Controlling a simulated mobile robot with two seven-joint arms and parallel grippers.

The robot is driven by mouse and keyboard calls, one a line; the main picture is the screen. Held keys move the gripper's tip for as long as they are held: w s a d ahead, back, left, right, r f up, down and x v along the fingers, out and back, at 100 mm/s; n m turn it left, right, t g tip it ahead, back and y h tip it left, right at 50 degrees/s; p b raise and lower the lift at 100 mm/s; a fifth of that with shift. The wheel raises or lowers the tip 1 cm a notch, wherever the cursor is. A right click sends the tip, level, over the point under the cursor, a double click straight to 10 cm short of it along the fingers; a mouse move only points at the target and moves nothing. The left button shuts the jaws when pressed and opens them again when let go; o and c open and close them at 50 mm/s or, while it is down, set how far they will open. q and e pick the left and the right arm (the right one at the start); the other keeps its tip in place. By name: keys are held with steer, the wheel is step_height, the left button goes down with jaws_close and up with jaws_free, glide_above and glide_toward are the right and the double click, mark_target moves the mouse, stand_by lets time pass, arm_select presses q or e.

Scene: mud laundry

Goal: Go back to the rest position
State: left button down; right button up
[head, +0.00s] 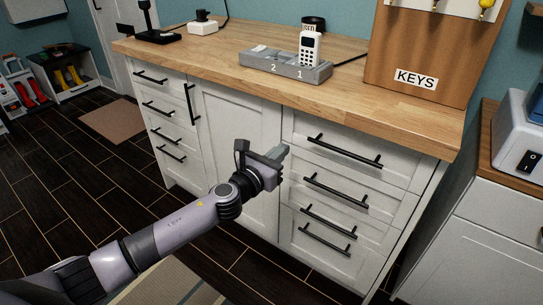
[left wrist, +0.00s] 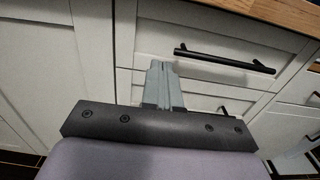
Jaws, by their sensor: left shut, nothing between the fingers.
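My left gripper (head: 284,152) is in front of the white cabinet (head: 236,117), below the edge of the wooden counter (head: 232,65). Its fingers are together with nothing between them. In the left wrist view the shut fingers (left wrist: 161,68) point at the drawer fronts, near a black bar handle (left wrist: 224,61). I cannot tell the exact gap between the fingertips and the cabinet. My right gripper is in neither view.
A grey tray (head: 258,62) marked 2 and 1 sits on the counter, with a white handset (head: 310,46) upright in slot 1. A KEYS board (head: 415,79) stands at the right. Black drawer handles (head: 344,150) stick out. Dark floor (head: 62,170) is open at the left.

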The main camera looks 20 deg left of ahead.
arm_select(q)
steer(key=s+a+f+m+g+y+p, duration=0.1)
steer(key=s+f+m+g+p, duration=0.1)
steer(key=s+m, duration=0.9)
steer(key=s+a+f+m+g+y+p, duration=0.1)
steer(key=s+a+f+m+g+p, duration=0.1)
steer(key=s+m+p, duration=0.4)
steer(key=s+a+f+m+g+y+p, duration=0.1)
steer(key=s+f+m+p, duration=0.3)
steer(key=s+m, duration=1.2)
steer(key=shift+a+f+m+g, duration=0.3)
steer(key=shift+a+m+g, duration=0.1)
steer(key=shift+m+g, duration=0.45)
